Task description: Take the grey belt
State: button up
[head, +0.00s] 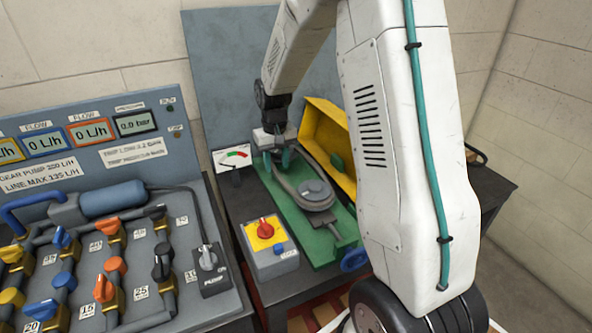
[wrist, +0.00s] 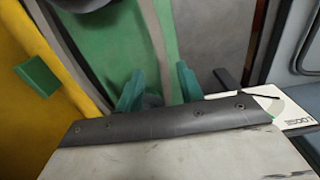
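The grey belt (head: 291,188) runs as a long loop on a green base plate (head: 336,256), around a round grey pulley (head: 313,191) at its near end. My gripper (head: 277,160) is at the far end of the loop, its teal fingers pointing down. In the wrist view my gripper (wrist: 159,82) is open, with a gap between the fingers. A grey strand of the belt (wrist: 160,40) runs into that gap; I cannot tell whether either finger touches it. The belt's far end is hidden by my gripper.
A yellow cover (head: 325,133) stands open right of the belt. A control box (head: 268,245) with a red knob is at the front left. A gauge (head: 233,157) stands behind left. The pump panel (head: 110,240) with several valves fills the left.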

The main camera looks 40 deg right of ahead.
jog(key=shift+f, duration=0.4)
jog(key=shift+c, duration=0.4)
grip_shut()
jog(key=shift+r, duration=0.1)
